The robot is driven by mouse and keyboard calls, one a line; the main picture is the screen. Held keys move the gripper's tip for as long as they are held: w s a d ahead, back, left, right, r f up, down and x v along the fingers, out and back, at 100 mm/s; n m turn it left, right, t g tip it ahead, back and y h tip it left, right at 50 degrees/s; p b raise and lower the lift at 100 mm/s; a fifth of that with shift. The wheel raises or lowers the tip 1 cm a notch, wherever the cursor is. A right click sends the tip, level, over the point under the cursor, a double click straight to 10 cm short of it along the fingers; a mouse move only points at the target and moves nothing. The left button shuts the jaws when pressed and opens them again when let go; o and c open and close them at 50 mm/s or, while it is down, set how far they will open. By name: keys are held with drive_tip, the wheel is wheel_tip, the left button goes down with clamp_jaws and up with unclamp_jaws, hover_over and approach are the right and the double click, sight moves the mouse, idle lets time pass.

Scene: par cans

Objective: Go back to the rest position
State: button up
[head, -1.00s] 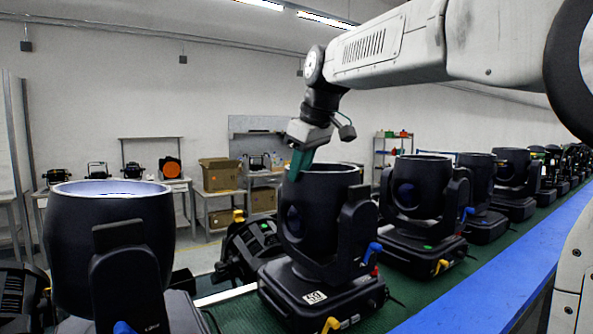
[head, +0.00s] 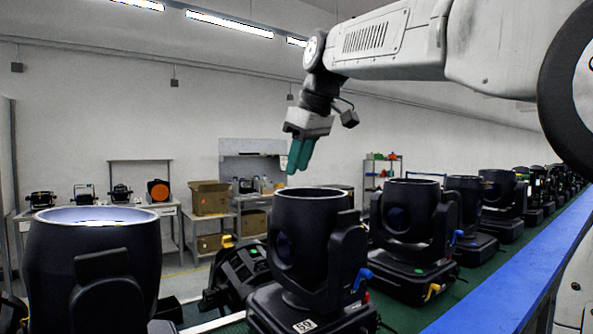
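My gripper (head: 299,156), with two teal fingers pointing down, hangs in the air above the black par can (head: 312,235) in the middle. A gap of background wall shows between the fingertips and the can's rim. The fingers look side by side, and I cannot tell how far apart they are. No object shows between them. The can stands upright on its base on the green belt (head: 400,318).
Another can (head: 92,265) with a bright open top stands close at the left. A row of similar cans, starting with one (head: 408,210), runs to the back right beside a blue rail (head: 515,285). Cardboard boxes (head: 209,198) stand on a back table. The air around the gripper is clear.

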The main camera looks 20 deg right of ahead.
idle(0.4)
drive_tip(key=s+f+m+g+h, duration=0.1)
drive_tip(key=s+f+m+g, duration=0.2)
drive_tip(key=s+f, duration=2.6)
drive_tip(key=f+m, duration=0.1)
drive_tip(key=m, duration=0.3)
drive_tip(key=shift+s+a+f, duration=0.15)
drive_tip(key=shift+s+f, duration=0.05)
drive_tip(key=shift+s, duration=0.15)
